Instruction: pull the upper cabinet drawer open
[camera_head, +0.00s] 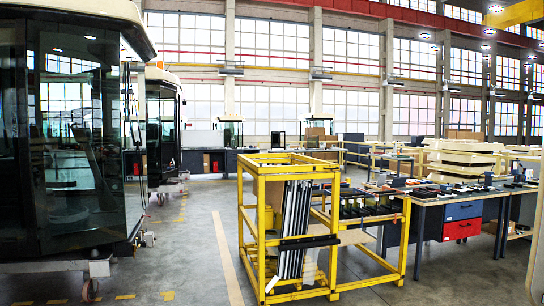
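A small drawer cabinet hangs under the workbench on the right. Its upper drawer (463,211) has a blue front, and its lower drawer (461,230) has a red front. Both fronts look flush, and the upper drawer appears closed. The handles are too small to make out clearly. Neither of my grippers shows in the head view, so nothing of mine is seen at the drawers.
A yellow frame trolley (250,232) holding dark panels stands left of the workbench (428,196), whose top is cluttered. A glazed cab (75,140) fills the left. Grey floor (440,275) is open before the drawers. A pale yellow post (537,250) stands at the right edge.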

